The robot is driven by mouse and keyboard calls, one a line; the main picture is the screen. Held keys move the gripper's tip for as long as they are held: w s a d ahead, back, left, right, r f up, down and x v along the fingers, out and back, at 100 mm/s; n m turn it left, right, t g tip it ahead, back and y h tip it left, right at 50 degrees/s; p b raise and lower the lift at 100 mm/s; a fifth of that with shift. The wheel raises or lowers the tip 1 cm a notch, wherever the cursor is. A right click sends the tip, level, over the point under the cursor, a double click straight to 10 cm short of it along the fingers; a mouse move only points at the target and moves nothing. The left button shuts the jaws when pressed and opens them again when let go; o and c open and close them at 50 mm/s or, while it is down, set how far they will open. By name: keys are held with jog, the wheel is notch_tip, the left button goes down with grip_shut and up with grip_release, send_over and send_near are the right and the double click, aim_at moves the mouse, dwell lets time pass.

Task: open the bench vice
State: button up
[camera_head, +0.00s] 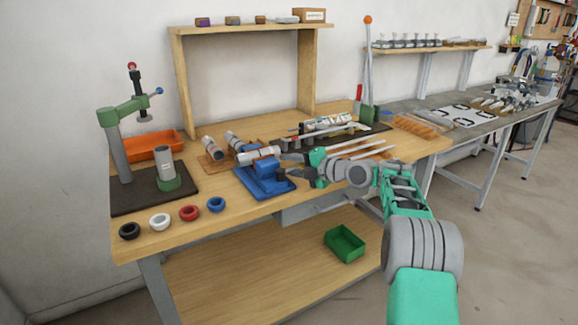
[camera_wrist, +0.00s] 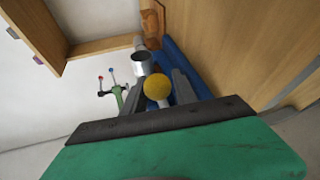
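The blue bench vice (camera_head: 264,184) stands on the wooden workbench, left of my gripper. A grey cylinder (camera_head: 247,158) lies at its upper part; a grey open-ended tube also shows in the wrist view (camera_wrist: 142,63). My gripper (camera_head: 289,172) is at the vice's right side, with its dark fingers spread. In the wrist view, a yellow ball knob (camera_wrist: 158,87) sits between the two fingers, and blue vice parts (camera_wrist: 188,66) show behind. I cannot tell whether the fingers touch the knob. The vice's screw and jaw gap are not clear.
Left on the bench (camera_head: 140,240) are a green press (camera_head: 120,125), an orange tray (camera_head: 152,145) and several coloured rings (camera_head: 189,212). More cylinders (camera_head: 212,147) stand behind the vice. A dark mat (camera_head: 372,135) with tools lies behind my arm. A wooden shelf (camera_head: 250,28) rises at the back.

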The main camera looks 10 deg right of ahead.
aim_at(299, 166)
jog(key=v, duration=0.7)
jog(key=shift+s+d+b, duration=0.25)
jog(key=shift+s+b, duration=0.05)
jog(key=shift+b, duration=0.05)
